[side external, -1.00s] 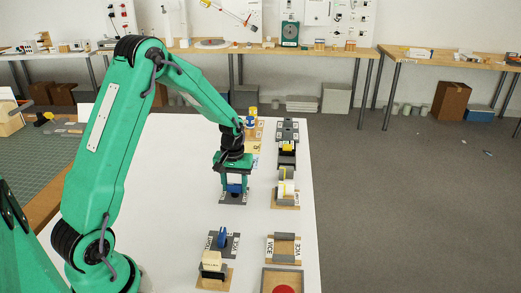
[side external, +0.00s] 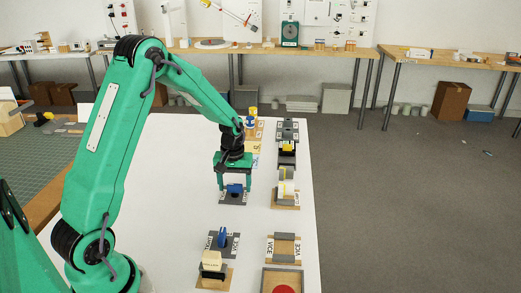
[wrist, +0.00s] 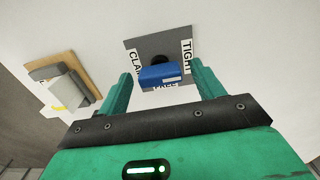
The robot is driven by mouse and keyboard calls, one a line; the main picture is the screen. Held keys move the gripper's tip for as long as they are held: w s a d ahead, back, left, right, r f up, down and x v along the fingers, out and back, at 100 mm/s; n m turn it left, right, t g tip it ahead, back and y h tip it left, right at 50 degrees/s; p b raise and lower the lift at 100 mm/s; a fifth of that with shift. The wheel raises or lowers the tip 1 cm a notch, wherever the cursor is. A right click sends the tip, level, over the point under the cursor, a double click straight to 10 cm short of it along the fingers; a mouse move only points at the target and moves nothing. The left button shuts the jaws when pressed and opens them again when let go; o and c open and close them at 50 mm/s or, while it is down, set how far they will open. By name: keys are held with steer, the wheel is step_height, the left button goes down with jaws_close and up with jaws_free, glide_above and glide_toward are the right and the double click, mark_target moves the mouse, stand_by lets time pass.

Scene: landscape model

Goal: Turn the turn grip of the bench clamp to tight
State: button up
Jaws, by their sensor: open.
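The bench clamp's grey plate (wrist: 140,52) carries the labels CLAMP, TIGHT and FREE. Its blue turn grip (wrist: 160,75) stands over the plate, with a dark round part just behind it. In the wrist view, TIGHT is to the right of the grip, CLAMP to the left and FREE below, partly covered by the grip. My gripper (wrist: 161,69) is open, with one finger on each side of the grip and gaps visible. In the side view, the fingers of my gripper (side external: 235,183) point down around the blue grip (side external: 235,190). I cannot tell which label the grip points to.
A row of fixtures, including a wooden-based one (side external: 286,195), runs along the right. White tabletop (side external: 180,190) is clear to the left.

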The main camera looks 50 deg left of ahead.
mark_target(235, 184)
steer(key=shift+r, duration=0.1)
steer(key=shift+r, duration=3.8)
steer(key=shift+s+d+r, duration=0.15)
steer(key=shift+d+r, duration=0.15)
steer(key=shift+r, duration=0.15)
steer(key=s+d+r+m+t, duration=0.2)
steer(key=s+d+r+m, duration=0.2)
steer(key=s, duration=0.6)
steer(key=s+d+r+m+t, duration=0.3)
steer(key=s+d+r+m, duration=0.2)
steer(key=s+d+r, duration=0.4)
steer(key=shift+s+d+r+t, duration=0.3)
steer(key=shift+s+r, duration=0.05)
steer(key=shift+s, duration=0.05)
